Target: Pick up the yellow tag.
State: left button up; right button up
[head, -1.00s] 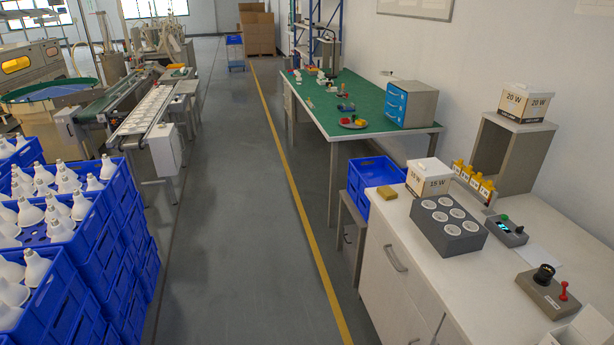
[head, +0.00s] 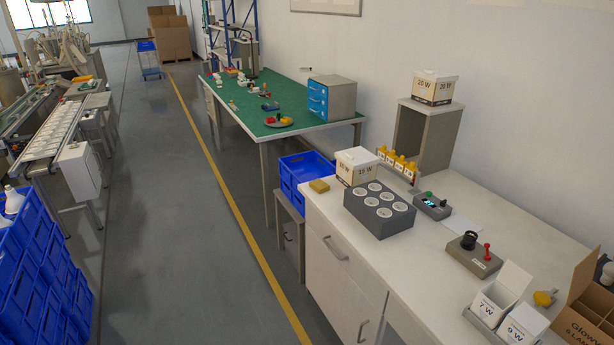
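Several small yellow pieces with white fronts (head: 396,162) stand in a row at the back of the white counter, by the wall. A small yellow piece (head: 543,298) lies on the counter at the lower right, between the open white box and the cardboard carton. A flat yellow block (head: 319,186) lies near the counter's left end. They are too small for me to tell which is the yellow tag. Neither of my grippers is in view.
The white counter (head: 345,222) holds a grey block with round white sockets (head: 379,209), a control box with a red knob (head: 473,255), white boxes (head: 498,292) and a cardboard carton (head: 583,318). Blue crates (head: 40,262) stand at left. The grey floor (head: 165,240) between is clear.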

aim_at(390, 157)
jog(key=i+j+z, duration=0.1)
jog(key=i+j, duration=0.2)
jog(key=i+j+z, duration=0.1)
jog(key=i+j, duration=0.3)
jog(key=i+j+z, duration=0.1)
jog(key=i+j, duration=0.25)
jog(key=i+j+z, duration=0.1)
jog(key=i+j, duration=0.35)
jog(key=i+j+z, duration=0.15)
jog(key=i+j, duration=0.2)
jog(key=i+j+z, duration=0.1)
jog(key=i+j, duration=0.2)
jog(key=j, duration=0.25)
jog(key=i+j+z, duration=0.1)
jog(key=i+j, duration=0.2)
jog(key=j, duration=0.2)
